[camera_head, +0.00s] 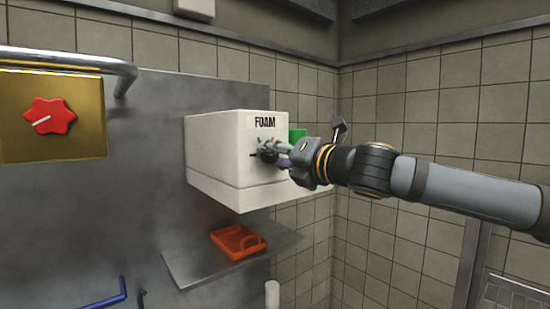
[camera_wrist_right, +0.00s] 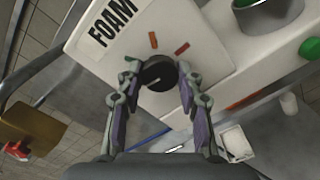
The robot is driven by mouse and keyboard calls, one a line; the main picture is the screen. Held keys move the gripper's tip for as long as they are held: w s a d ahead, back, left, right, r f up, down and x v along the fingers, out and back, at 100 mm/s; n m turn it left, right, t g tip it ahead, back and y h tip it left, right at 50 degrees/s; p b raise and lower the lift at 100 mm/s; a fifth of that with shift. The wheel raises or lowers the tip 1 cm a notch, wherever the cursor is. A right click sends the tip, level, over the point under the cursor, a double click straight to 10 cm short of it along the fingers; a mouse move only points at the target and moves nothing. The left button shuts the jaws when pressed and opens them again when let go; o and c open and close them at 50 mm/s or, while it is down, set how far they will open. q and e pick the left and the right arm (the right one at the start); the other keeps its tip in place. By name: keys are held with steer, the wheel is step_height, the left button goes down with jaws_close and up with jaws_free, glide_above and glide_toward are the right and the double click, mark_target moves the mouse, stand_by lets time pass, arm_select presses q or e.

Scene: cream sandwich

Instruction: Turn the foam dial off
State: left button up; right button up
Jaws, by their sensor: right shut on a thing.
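The foam machine (camera_head: 222,150) is a white box labelled FOAM, fixed to the steel wall panel. Its foam dial (camera_wrist_right: 159,73) is a round black knob with a pale pointer line, seen in the right wrist view. The line points toward the lower left of that view. An orange mark (camera_wrist_right: 153,40) and a red mark (camera_wrist_right: 182,49) are on the white face beside the dial. My right gripper (camera_head: 268,152) is at the front face below the label, and its fingers (camera_wrist_right: 158,78) are shut on the dial from both sides. It mostly hides the dial in the head view.
A red knob (camera_head: 50,116) on a brass plate (camera_head: 85,145) is at the left, under a metal rail (camera_head: 60,60). A steel shelf (camera_head: 190,262) with an orange tray (camera_head: 237,241) is below the machine. A green part (camera_head: 297,135) is just behind my right gripper.

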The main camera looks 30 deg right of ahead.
steer(key=shift+a+f+n, duration=0.1)
steer(key=shift+f+n, duration=0.05)
steer(key=shift+n, duration=0.85)
steer(key=o, duration=1)
steer(key=shift+o, duration=0.9)
